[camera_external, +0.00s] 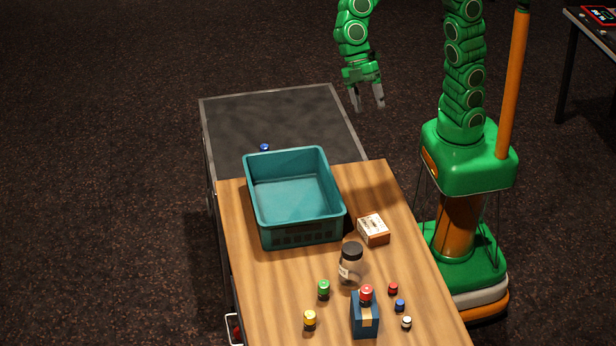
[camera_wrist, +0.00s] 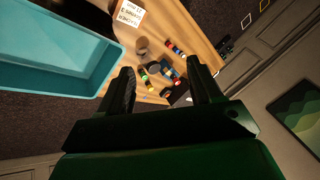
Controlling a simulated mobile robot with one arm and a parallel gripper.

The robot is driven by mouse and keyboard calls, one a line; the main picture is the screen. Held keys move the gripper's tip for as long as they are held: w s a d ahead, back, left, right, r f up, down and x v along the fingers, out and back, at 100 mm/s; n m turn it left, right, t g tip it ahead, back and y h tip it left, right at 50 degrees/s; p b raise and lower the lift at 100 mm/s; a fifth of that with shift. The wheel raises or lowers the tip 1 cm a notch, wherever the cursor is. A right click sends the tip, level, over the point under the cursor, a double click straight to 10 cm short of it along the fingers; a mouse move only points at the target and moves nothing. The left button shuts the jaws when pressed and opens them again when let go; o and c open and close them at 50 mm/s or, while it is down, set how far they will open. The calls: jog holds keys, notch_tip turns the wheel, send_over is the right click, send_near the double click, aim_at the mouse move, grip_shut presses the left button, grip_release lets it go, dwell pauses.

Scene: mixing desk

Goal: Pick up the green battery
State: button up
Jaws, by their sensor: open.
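The green battery (camera_external: 323,289) stands upright on the wooden desk (camera_external: 270,290), left of a dark-lidded jar (camera_external: 350,262). It also shows small in the wrist view (camera_wrist: 144,75), between my fingers. My gripper (camera_external: 368,106) is open and empty, high above and far behind the battery, beyond the teal bin. Its two fingers also frame the wrist view (camera_wrist: 160,66).
A teal bin (camera_external: 258,217) and a small box (camera_external: 373,229) stand behind the battery. Near it are a yellow battery (camera_external: 310,320), a blue box (camera_external: 365,317) with a red battery on top (camera_external: 366,292), and several other small batteries. A dark grey surface (camera_external: 280,115) adjoins the desk.

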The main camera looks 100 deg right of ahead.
aim_at(326, 291)
jog(key=w+a+f+n+y, duration=0.3)
jog(key=w+a+n, duration=0.2)
jog(key=w+a, duration=0.8)
jog(key=w+a+f+n+y, duration=0.25)
jog(key=w+a+n, duration=0.4)
jog(key=a, duration=0.95)
jog(key=shift+m+g+y, duration=0.25)
jog(key=shift+m+g, duration=0.05)
jog(key=shift+m, duration=0.65)
jog(key=f, duration=0.8)
jog(key=w+f, duration=0.1)
jog(key=f, duration=1.7)
jog(key=shift+w, duration=0.25)
jog(key=shift+x, duration=3.8)
jog(key=shift+c, duration=0.4)
jog(key=c, duration=1.1)
